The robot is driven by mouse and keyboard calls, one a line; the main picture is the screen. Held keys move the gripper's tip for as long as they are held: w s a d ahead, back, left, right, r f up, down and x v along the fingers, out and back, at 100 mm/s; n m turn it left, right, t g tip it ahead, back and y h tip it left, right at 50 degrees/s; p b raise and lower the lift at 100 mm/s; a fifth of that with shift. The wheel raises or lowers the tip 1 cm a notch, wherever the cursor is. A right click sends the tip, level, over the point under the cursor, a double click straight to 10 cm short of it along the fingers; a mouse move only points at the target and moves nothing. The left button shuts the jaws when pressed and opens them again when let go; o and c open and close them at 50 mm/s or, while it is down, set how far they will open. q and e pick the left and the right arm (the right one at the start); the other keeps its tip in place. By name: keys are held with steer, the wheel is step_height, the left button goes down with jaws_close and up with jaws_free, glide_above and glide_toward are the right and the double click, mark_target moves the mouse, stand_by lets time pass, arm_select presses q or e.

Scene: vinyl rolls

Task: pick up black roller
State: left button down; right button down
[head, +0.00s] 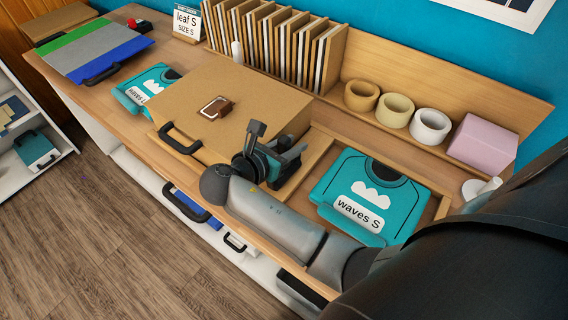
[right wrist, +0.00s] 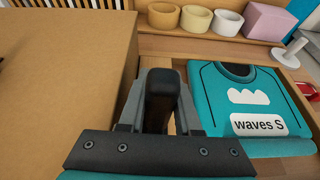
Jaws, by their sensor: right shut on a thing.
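My right gripper (head: 278,155) is beside the right end of the large brown box on the workbench. In the right wrist view its two grey fingers (right wrist: 162,84) are shut on a dark, upright piece, the black roller (right wrist: 161,104). Only part of the roller shows between the fingers; the rest is hidden. In the head view dark parts show around the gripper, and I cannot clearly tell roller from gripper there. My left gripper is not in view.
The brown box (head: 225,100) stands left of the gripper. A teal "waves S" stencil (head: 362,190) lies in a wooden tray (head: 440,208) to its right; another teal piece (head: 140,88) lies left of the box. Vinyl rolls (head: 397,111) and a pink block (head: 484,140) stand behind.

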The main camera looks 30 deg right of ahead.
stand_by(0.3)
step_height(320, 180, up, 20)
steer(key=p, duration=0.6)
steer(key=c, duration=1.1)
jaws_free()
jaws_close()
